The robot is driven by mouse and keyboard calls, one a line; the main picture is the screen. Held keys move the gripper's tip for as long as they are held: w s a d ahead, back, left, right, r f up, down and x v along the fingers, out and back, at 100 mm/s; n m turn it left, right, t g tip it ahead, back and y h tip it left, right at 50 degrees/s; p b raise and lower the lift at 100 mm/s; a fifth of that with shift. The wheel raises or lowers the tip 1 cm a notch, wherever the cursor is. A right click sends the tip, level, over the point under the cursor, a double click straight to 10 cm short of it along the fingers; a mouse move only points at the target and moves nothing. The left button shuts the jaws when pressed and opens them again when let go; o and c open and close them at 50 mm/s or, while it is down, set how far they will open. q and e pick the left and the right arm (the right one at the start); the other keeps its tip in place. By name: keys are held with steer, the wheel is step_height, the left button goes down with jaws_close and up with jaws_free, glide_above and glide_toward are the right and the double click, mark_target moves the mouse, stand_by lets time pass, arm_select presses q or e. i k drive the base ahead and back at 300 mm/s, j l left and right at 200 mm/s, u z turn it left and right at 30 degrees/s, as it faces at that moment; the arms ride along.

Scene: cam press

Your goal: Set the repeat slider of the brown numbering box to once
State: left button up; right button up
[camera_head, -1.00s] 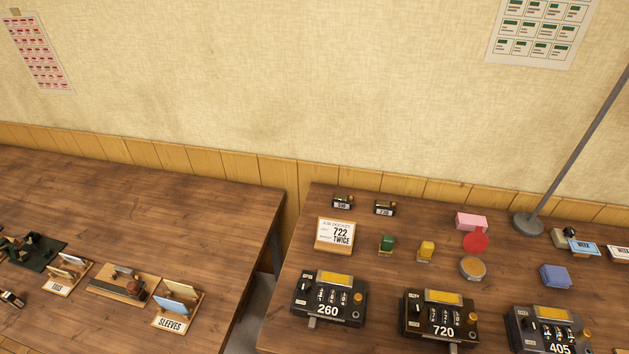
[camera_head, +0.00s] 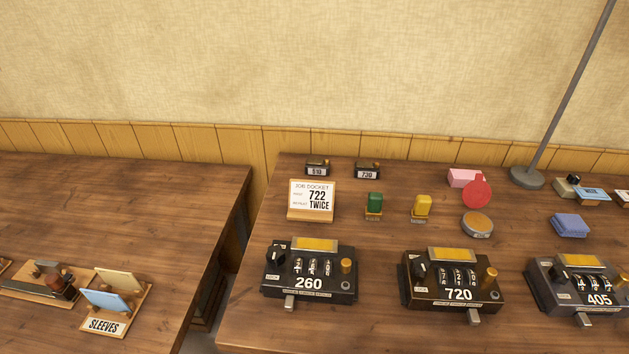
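The brown numbering box (camera_head: 410,295) looks to be the middle of three dark boxes, showing 720 on its front. It has a yellow pad on top, number wheels, a black knob at left and a brass knob at right. A grey tab, seemingly its repeat slider (camera_head: 474,317), sticks out at the front edge, right of the middle. The small marks along that edge are too small to read. Neither of my grippers is in view.
A black box (camera_head: 310,284) showing 260 stands left, and a dark box (camera_head: 599,300) showing 405 stands right. Behind them are a job docket (camera_head: 312,199) reading 722 TWICE, stamps (camera_head: 422,207) and a round tin (camera_head: 477,225). A gap separates the left table (camera_head: 150,220).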

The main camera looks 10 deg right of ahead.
mark_target(473, 313)
steer(key=k+l+z, duration=0.1)
steer(key=z, duration=0.4)
steer(key=l+z, duration=0.3)
steer(key=z, duration=0.15)
